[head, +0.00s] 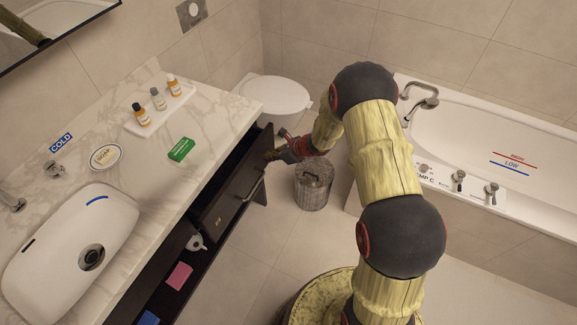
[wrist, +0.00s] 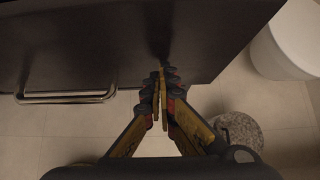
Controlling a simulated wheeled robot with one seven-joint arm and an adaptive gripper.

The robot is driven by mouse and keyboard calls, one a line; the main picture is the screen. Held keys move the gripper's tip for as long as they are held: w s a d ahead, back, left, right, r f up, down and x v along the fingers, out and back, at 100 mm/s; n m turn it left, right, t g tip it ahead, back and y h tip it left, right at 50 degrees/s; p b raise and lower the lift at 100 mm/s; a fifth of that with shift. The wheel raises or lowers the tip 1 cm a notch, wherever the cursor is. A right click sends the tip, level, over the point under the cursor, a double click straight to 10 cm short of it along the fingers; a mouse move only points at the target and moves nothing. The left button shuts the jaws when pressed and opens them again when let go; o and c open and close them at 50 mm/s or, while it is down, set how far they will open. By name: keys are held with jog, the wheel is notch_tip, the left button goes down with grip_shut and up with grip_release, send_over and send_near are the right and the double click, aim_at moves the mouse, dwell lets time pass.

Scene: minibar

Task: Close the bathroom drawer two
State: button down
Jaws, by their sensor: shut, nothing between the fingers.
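The dark drawer (head: 232,200) under the marble counter stands pulled out, with a dark gap between its front and the counter edge. Its metal bar handle (head: 253,189) is on the front, and it also shows in the wrist view (wrist: 66,97). My gripper (head: 272,155) is at the far end of the drawer front, beyond the handle. In the wrist view my gripper (wrist: 160,75) is shut and empty, its fingertips at the lower part of the dark front (wrist: 110,40). They look very close to it; I cannot tell whether they touch.
A lidded bin (head: 314,186) stands on the floor close to my gripper, with the toilet (head: 273,95) behind. The bathtub (head: 495,130) is at the right.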

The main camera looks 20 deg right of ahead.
jog(key=w+a, duration=0.5)
jog(key=shift+w+a, duration=0.35)
jog(key=shift+r, duration=0.1)
